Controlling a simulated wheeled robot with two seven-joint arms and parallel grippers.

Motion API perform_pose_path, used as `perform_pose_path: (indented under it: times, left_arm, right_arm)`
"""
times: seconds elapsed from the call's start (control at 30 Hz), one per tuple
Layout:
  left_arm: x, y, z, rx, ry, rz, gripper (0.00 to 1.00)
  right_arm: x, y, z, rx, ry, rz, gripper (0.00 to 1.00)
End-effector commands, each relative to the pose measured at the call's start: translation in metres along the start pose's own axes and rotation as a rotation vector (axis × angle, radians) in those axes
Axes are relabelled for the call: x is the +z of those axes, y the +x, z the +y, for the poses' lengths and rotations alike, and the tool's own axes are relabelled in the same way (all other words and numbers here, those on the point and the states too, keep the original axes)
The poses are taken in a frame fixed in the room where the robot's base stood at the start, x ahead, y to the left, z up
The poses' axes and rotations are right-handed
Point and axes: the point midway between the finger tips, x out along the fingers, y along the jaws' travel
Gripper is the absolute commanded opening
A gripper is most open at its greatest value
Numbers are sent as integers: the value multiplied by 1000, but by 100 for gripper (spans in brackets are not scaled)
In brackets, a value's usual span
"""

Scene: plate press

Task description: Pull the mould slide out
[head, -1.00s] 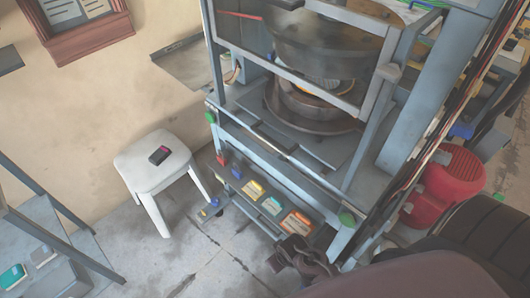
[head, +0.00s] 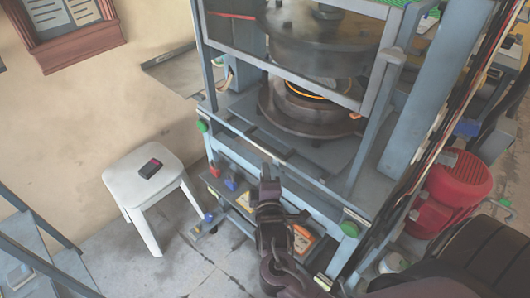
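The press (head: 215,110) stands in the middle with a round mould (head: 310,115) inside its guarded frame. The mould slide (head: 320,160) is the flat grey plate under the mould. My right gripper (head: 270,170) points up towards the press, just below and in front of the handle. Its two fingers look parted with nothing between them. It appears apart from the handle, though the depth is hard to judge. My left gripper is out of view.
Colored buttons and labelled boxes (head: 304,240) sit low on the press front, partly behind my arm. A red motor (head: 455,180) is at right. Green caps (head: 349,229) mark the front rail's ends.

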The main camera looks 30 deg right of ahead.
Motion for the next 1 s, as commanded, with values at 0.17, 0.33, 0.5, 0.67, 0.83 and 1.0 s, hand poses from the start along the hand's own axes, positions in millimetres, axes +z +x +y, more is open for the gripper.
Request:
perform_pose_path:
  times: [0.17, 0.33, 0.5, 0.67, 0.83, 1.0]
  left_arm:
    - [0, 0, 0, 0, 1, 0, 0]
    - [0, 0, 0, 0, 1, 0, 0]
    - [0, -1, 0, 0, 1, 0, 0]
    - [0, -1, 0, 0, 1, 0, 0]
    - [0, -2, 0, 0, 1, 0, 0]
    - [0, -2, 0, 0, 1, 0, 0]
  right_arm:
    - [3, 1, 10, 97, -124, -34, 22]
    - [4, 16, 13, 110, -140, -39, 22]
    - [5, 44, 16, 109, -139, -39, 22]
    - [6, 66, 18, 107, -137, -38, 22]
    - [6, 76, 19, 105, -136, -36, 22]
    - [6, 77, 18, 104, -136, -36, 22]
